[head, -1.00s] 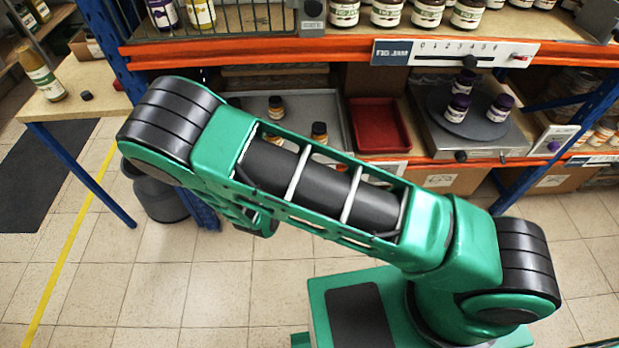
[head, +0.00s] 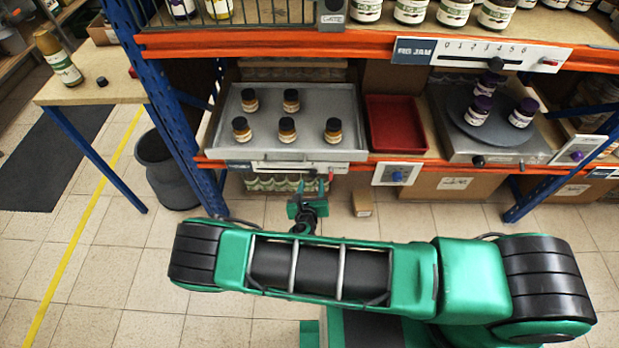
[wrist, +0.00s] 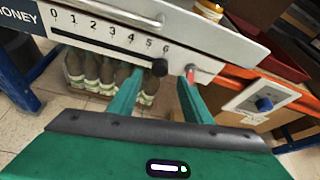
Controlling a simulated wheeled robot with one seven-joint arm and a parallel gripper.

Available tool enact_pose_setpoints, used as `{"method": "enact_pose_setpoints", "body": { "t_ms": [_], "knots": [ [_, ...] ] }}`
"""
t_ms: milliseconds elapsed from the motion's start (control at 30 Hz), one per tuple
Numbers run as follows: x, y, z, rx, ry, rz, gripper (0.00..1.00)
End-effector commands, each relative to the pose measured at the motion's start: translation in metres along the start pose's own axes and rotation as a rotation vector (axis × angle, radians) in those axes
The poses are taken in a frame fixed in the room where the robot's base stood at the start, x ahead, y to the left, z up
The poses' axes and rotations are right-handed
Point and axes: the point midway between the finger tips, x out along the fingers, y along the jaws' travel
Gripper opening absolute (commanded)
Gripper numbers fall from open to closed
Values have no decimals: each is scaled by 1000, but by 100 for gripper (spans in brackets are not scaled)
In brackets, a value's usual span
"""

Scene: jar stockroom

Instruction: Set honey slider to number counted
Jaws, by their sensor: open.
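The honey slider panel (wrist: 105,40) is a white strip with numbers 0 to 6 and a dark slot, under the drawer-like grey tray. Its black knob (wrist: 159,67) sits at the right end of the slot, about at the 6. The panel also shows in the head view (head: 285,167), on the tray's front edge. The tray (head: 235,96) holds several honey jars (head: 287,131) with black lids. My gripper (wrist: 158,88) is open, fingers apart on either side below the knob, with nothing visibly held. In the head view my gripper (head: 308,206) is just in front of the panel.
A red-tipped lever (wrist: 190,76) is close by my right finger. Right of it are a panel with a blue knob (head: 396,175), a red tray (head: 394,125) and a turntable (head: 478,116) with purple-lidded jars. A fig jam slider (head: 488,54) is above.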

Motion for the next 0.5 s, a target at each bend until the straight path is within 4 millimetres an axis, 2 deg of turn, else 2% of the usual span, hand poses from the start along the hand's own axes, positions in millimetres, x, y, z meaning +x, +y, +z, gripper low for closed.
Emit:
{"method": "enact_pose_setpoints", "body": {
  "t_ms": [200, 500],
  "knots": [
    [37, 0, 0, 1, -1, 0, 45],
    [59, 3, 1, -1, -1, 3, 45]
  ]
}}
